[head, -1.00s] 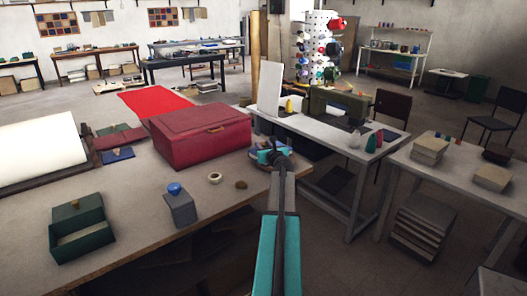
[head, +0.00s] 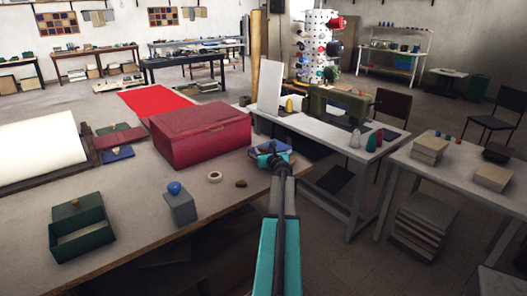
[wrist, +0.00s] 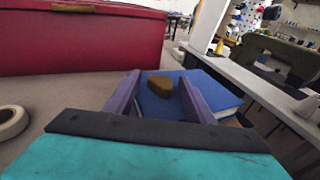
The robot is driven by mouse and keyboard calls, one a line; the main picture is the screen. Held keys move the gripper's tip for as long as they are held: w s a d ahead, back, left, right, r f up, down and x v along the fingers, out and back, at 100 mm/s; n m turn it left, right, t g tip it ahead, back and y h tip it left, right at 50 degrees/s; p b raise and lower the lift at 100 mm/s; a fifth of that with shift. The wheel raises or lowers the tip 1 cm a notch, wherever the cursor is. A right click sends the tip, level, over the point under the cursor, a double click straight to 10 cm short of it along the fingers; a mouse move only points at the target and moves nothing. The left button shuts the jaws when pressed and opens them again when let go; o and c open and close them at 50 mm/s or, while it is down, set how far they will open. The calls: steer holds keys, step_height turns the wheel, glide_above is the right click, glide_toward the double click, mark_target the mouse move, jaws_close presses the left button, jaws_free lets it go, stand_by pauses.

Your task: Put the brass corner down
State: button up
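The brass corner (wrist: 160,84), a small brownish-gold piece, lies on top of a blue book (wrist: 158,108) with pale page edges. My gripper (wrist: 160,82) is open in the wrist view. Its two purple fingers stand on either side of the corner, with a clear gap on the left; the right finger is very close, and I cannot tell if it touches. In the head view, my gripper (head: 270,158) is just in front of the blue book (head: 282,148) near the table's right end. The corner is too small to make out there.
A large red box (head: 200,135) stands left of the book. A tape roll (head: 215,176), a brown lump (head: 240,183), a blue-knobbed grey block (head: 180,205) and an open green box (head: 80,235) are on the table (head: 135,225). A sewing machine table (head: 345,140) adjoins at right.

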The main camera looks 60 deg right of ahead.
steer(key=shift+r, duration=0.15)
steer(key=b+v, duration=0.1)
steer(key=v, duration=1.1)
steer(key=shift+b, duration=0.3)
stand_by(1.0)
